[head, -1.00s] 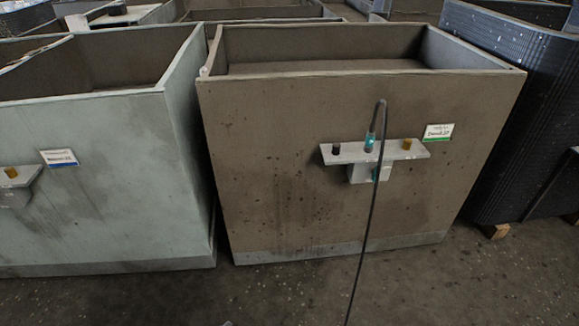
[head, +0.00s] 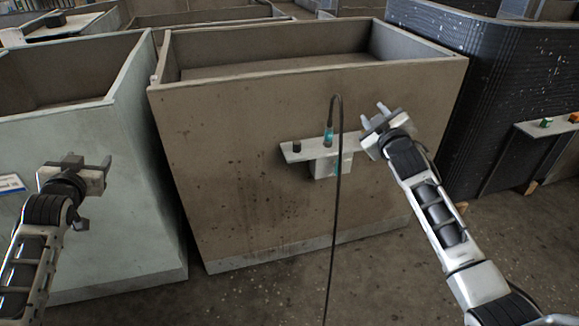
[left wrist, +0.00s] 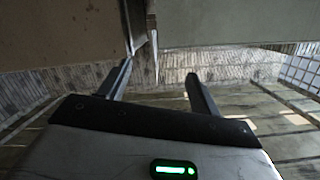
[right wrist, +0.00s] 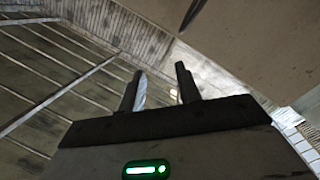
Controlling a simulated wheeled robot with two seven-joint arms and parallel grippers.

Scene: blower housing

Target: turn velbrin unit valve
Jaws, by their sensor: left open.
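The brown housing unit (head: 250,170) stands in the middle of the head view. Its front carries a light grey bracket (head: 310,150) with a black knob (head: 297,146) and a teal fitting (head: 329,136) with a cable. The bracket's right end, where an amber knob sat earlier, is hidden behind my right gripper (head: 373,113). That gripper is open, empty and in front of the unit, up and right of the fitting; whether it touches anything I cannot tell. My left gripper (head: 90,160) is open and empty before the pale green unit (head: 90,210).
Speckled floor (head: 270,290) is free in front.

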